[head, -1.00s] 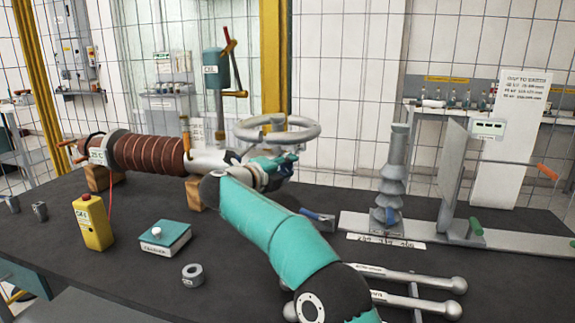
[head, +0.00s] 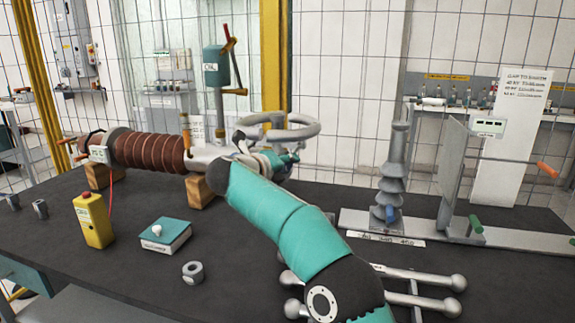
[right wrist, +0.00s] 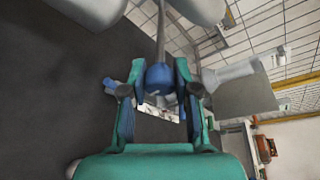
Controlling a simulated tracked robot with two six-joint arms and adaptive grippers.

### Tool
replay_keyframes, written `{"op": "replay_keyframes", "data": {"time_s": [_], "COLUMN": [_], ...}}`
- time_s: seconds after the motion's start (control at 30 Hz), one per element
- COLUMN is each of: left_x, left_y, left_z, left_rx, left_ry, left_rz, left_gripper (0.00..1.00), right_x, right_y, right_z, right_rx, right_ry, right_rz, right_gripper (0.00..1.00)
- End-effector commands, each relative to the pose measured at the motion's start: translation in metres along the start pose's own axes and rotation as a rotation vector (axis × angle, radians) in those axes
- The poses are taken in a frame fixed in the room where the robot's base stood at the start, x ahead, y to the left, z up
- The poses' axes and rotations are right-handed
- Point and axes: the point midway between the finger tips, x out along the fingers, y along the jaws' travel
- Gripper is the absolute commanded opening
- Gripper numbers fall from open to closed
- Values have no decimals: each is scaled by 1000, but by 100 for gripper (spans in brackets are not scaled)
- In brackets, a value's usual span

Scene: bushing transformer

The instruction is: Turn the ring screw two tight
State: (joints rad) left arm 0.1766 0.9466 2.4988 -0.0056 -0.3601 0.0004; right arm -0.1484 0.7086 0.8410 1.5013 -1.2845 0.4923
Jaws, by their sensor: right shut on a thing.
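A grey ring (head: 278,128) stands at the right end of the brown ribbed bushing (head: 150,150) in the head view. My right gripper (head: 284,157) is just below the ring, and its fingertips are hard to make out there. In the right wrist view, the gripper (right wrist: 160,98) is shut on a blue knob (right wrist: 160,77) at the end of a grey rod. I cannot tell whether this knob belongs to ring screw two. The screw's thread is hidden. My left gripper is not in view.
An upright grey ribbed insulator (head: 393,175) stands to the right, beside a grey plate (head: 452,175). Grey ball-ended bars (head: 410,275) lie at the front right. A teal box (head: 165,236), a yellow control box (head: 93,222) and a nut (head: 193,272) stand at the front left.

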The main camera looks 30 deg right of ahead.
Motion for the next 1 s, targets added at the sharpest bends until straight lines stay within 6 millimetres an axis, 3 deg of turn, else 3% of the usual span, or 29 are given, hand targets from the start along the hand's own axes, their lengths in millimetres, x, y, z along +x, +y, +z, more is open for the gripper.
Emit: {"op": "replay_keyframes", "data": {"time_s": [0.13, 0.17, 0.3, 0.73, 1.0], "left_x": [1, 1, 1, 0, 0], "left_y": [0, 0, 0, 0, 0], "left_z": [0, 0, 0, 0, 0], "left_rx": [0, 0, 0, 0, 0], "left_ry": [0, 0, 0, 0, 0], "left_rz": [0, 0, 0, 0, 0], "left_gripper": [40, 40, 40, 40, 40], "right_x": [0, 0, 0, -6, -49], "right_y": [7, 7, 6, 2, 3], "right_z": [-3, -3, -3, -1, 0], "right_rx": [-9, -9, -8, -3, -3], "right_ry": [9, 9, 8, 3, 0], "right_rz": [9, 9, 8, 4, 7], "right_gripper": [0, 31, 55, 56, 56]}}
